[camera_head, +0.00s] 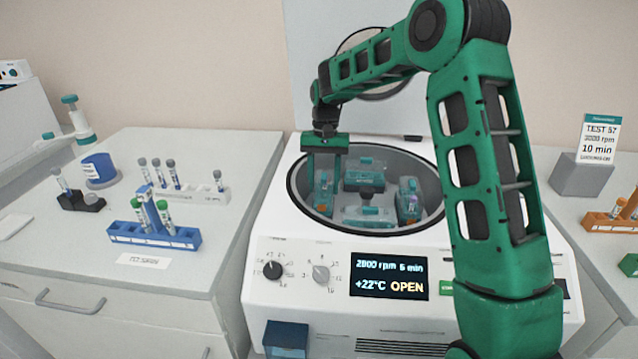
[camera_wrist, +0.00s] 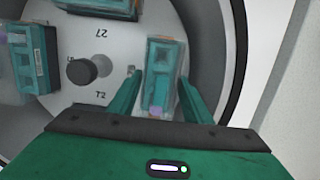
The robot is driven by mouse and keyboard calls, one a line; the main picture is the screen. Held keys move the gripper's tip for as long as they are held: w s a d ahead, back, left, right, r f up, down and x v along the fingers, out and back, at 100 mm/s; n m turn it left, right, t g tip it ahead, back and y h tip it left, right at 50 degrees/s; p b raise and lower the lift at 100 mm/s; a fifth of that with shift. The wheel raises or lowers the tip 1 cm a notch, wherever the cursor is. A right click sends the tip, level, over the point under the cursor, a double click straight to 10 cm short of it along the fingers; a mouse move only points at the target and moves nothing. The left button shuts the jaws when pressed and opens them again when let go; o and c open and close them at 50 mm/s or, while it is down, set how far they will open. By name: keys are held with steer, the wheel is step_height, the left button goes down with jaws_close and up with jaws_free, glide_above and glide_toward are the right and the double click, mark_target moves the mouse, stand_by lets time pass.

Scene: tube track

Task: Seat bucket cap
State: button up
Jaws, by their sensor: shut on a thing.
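The bucket cap (camera_wrist: 158,92) is a pale, see-through cover with teal parts, between my two teal fingers in the wrist view. My gripper (camera_wrist: 160,100) is shut on it, and it also shows in the head view (camera_head: 323,178), pointing down at the left side of the open centrifuge bowl. The cap is at a teal bucket (camera_wrist: 164,55). I cannot tell whether it is fully down on the bucket. In the head view, other teal buckets stand at the back (camera_head: 363,175), right (camera_head: 408,203) and front (camera_head: 367,215) of the rotor.
The centrifuge (camera_head: 300,245) has its lid raised, and its display (camera_head: 389,277) reads OPEN. The bowl's rim (camera_wrist: 236,60) is close to the right of my gripper, and the rotor hub (camera_wrist: 85,70) is to the left. A blue tube rack (camera_head: 150,236) stands on the left bench.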

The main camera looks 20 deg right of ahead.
steer(key=shift+f, duration=0.15)
steer(key=o, duration=1.1)
steer(key=shift+o, duration=0.2)
steer(key=shift+s, duration=0.1)
steer(key=r, duration=0.3)
steer(key=w+r, duration=0.1)
steer(key=r, duration=0.6)
steer(key=shift+w+d+r, duration=0.3)
steer(key=shift+w, duration=0.05)
